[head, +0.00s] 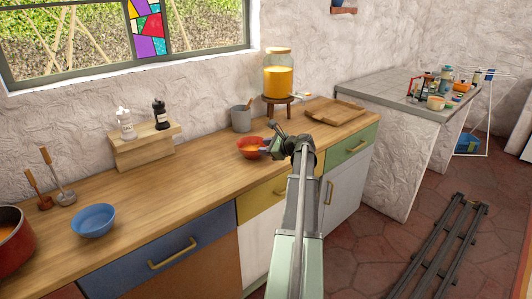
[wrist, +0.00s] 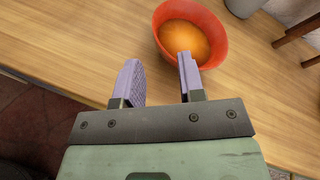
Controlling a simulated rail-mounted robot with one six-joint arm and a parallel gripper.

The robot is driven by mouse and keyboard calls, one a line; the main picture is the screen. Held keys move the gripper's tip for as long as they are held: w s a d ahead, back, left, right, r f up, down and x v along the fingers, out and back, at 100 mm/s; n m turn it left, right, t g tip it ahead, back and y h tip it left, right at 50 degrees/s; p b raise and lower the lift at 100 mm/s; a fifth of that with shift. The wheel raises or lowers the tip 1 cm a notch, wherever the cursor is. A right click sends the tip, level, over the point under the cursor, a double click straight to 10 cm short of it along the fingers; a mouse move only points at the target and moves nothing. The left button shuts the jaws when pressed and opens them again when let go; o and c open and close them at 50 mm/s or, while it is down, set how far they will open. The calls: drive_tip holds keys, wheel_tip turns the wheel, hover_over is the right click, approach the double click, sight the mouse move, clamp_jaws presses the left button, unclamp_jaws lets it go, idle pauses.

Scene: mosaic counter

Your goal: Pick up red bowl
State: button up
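The red bowl (head: 249,148) stands on the wooden counter, holding something orange. It also shows in the wrist view (wrist: 219,30), upright at the top right of centre. My gripper (wrist: 158,82) is open, with two purple fingers apart and nothing visible between them. In the wrist view the right finger overlaps the bowl's near edge in the picture, and the left finger is to the left of the bowl. I cannot tell whether the right finger touches the bowl. In the head view my gripper (head: 264,150) is at the bowl's right side, and its fingers are small and partly hidden.
A grey pot (head: 241,119) stands behind the bowl, and a jar of orange liquid (head: 278,80) sits on a small wooden stand. A wooden tray (head: 335,111) lies to the right. A blue bowl (head: 93,220) stands far left. The counter (head: 180,185) between the bowls is clear.

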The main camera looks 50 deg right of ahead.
drive_tip(key=b+x, duration=0.1)
drive_tip(key=x, duration=0.2)
drive_tip(key=b+x, duration=0.1)
drive_tip(key=x, duration=0.3)
drive_tip(key=b+x, duration=0.2)
drive_tip(key=x, duration=0.2)
drive_tip(key=shift+a+f, duration=0.25)
drive_tip(key=shift+a, duration=0.15)
drive_tip(key=shift+r, duration=0.1)
clamp_jaws()
